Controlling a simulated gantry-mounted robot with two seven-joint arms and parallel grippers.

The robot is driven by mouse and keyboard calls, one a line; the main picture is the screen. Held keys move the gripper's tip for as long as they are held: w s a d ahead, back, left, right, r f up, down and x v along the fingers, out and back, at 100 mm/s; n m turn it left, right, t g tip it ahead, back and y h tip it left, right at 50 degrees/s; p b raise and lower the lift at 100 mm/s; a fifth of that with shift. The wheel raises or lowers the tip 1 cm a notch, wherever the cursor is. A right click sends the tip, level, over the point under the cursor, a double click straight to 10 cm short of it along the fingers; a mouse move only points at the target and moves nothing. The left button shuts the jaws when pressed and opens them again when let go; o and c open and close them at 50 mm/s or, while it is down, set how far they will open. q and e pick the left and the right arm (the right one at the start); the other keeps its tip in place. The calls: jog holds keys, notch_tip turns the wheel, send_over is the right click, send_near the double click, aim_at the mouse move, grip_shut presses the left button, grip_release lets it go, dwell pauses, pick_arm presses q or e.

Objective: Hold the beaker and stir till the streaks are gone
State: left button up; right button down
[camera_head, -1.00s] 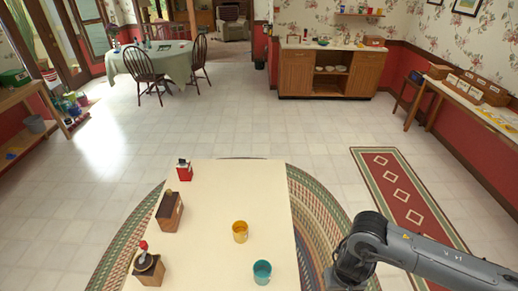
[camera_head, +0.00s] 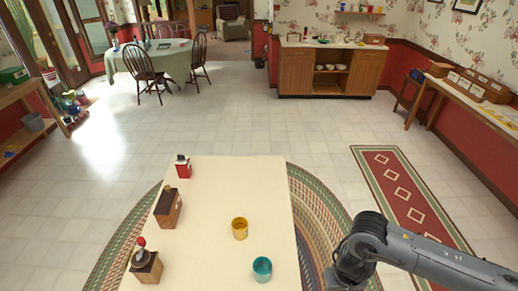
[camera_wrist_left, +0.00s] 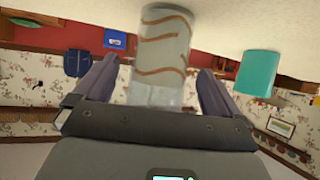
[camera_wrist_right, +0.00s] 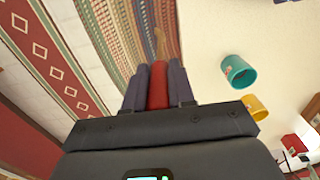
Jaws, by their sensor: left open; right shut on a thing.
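A glass beaker (camera_wrist_left: 165,48) with brown wavy streaks shows in the left wrist view, its picture upside down. My left gripper (camera_wrist_left: 157,70) is open, with one finger on each side of the beaker; I cannot tell whether they touch it. My right gripper (camera_wrist_right: 159,70) is shut on a red-handled stirrer (camera_wrist_right: 158,88) in the right wrist view. A thin tan part (camera_wrist_right: 160,45) shows beyond the red handle, over the braided rug. The beaker and both grippers are outside the head view.
A teal cup (camera_head: 262,268) and a yellow cup (camera_head: 240,229) stand on the cream table (camera_head: 215,200). The teal cup also stands beside the beaker in the left wrist view (camera_wrist_left: 257,73). Along the table's left side are two wooden boxes (camera_head: 168,210) (camera_head: 147,268) and a red-and-black item (camera_head: 183,170).

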pick_arm(q)
jog(key=shift+b+x, duration=0.65)
jog(key=shift+x, duration=1.2)
jog(key=shift+c, duration=0.3)
jog(key=c, duration=0.7)
jog(key=o, duration=0.8)
jog(key=shift+c, duration=0.4)
jog(key=c, duration=1)
